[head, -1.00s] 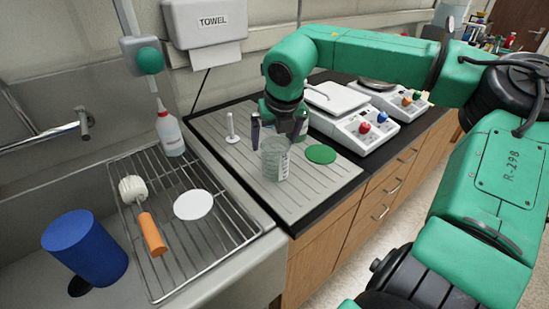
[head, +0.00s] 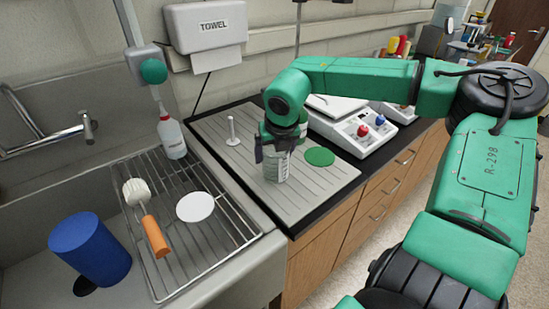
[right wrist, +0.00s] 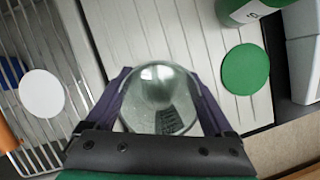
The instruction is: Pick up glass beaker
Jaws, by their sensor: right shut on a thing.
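The clear glass beaker (head: 276,172) stands upright on the grey ridged mat, with its printed scale facing me in the head view. In the right wrist view the beaker (right wrist: 160,97) sits between the two dark fingers, seen from above. My right gripper (head: 274,154) is around the beaker's upper part and shut on it. The fingers lie along both sides of the glass. The beaker's rim is partly hidden by the gripper. My left gripper is in neither view.
A white upright stand (head: 232,132) is to the left. Balances (head: 352,121) stand at the right. The sink rack (head: 190,245) holds a white disc (head: 195,207) and brush (head: 152,231).

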